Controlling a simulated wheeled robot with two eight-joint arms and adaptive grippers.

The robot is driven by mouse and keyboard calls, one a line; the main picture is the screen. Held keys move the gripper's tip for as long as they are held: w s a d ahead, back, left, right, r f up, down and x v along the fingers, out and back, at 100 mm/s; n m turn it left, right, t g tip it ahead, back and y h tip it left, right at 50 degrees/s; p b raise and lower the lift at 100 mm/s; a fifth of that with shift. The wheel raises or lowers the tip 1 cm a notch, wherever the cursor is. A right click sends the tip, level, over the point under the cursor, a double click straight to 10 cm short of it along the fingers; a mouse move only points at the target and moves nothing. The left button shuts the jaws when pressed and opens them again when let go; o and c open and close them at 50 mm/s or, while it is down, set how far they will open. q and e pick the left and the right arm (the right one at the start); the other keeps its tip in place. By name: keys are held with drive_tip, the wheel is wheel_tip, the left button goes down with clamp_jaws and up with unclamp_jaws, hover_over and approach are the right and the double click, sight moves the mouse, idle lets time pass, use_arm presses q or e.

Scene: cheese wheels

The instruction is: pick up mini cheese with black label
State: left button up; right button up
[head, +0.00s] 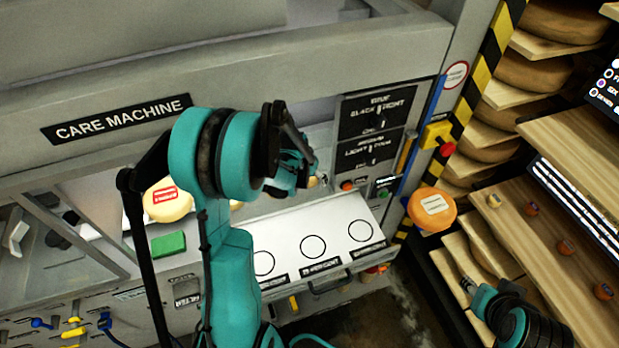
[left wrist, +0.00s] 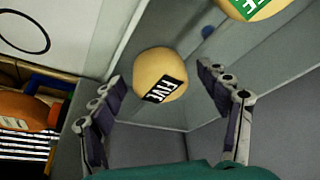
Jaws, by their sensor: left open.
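A small pale-orange cheese with a black label (left wrist: 158,75) lies in a grey recess in the left wrist view. My left gripper (left wrist: 163,88) is open, with one finger on either side of it and visible gaps between fingers and cheese. In the head view my left gripper (head: 300,165) is inside the care machine's opening, above the white panel. It hides most of that spot, and I cannot make out the black label there. My right gripper (head: 468,286) is at the lower right by the wooden shelves, too small to read its fingers.
A cheese with a green label (left wrist: 250,6) lies near the black-labelled one. A red-labelled cheese (head: 168,203) sits left in the machine. A white panel (head: 335,222) with circles is in front. An orange cheese (head: 432,208) stands by the striped post. Wooden shelves (head: 570,170) fill the right.

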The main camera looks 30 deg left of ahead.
use_arm(q)
drive_tip(key=c, duration=1.3)
